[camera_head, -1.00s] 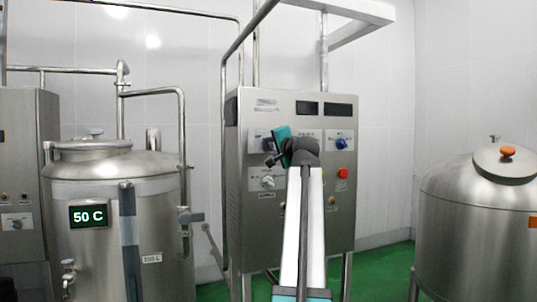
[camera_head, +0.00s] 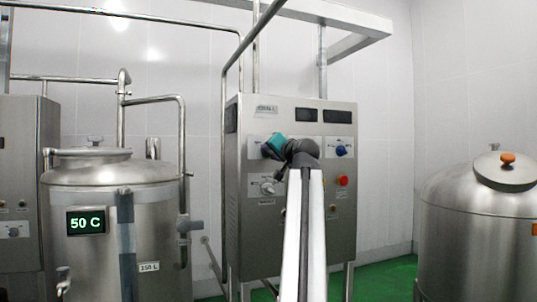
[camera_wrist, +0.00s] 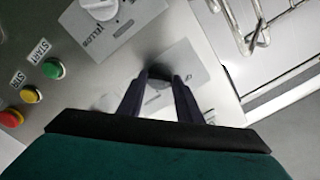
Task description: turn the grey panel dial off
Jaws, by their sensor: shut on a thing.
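The steel control panel (camera_head: 320,225) stands in the middle of the head view. My gripper (camera_wrist: 160,82) is at its upper-left dial plate, and its two dark fingers are shut on the grey dial (camera_wrist: 158,92). In the head view my wrist, with its teal part, hides this dial and the gripper's fingers. The dial's pointer and the setting it shows cannot be made out.
A white dial (camera_head: 267,188) sits below, also in the wrist view (camera_wrist: 101,6). Steel tanks stand on both sides.

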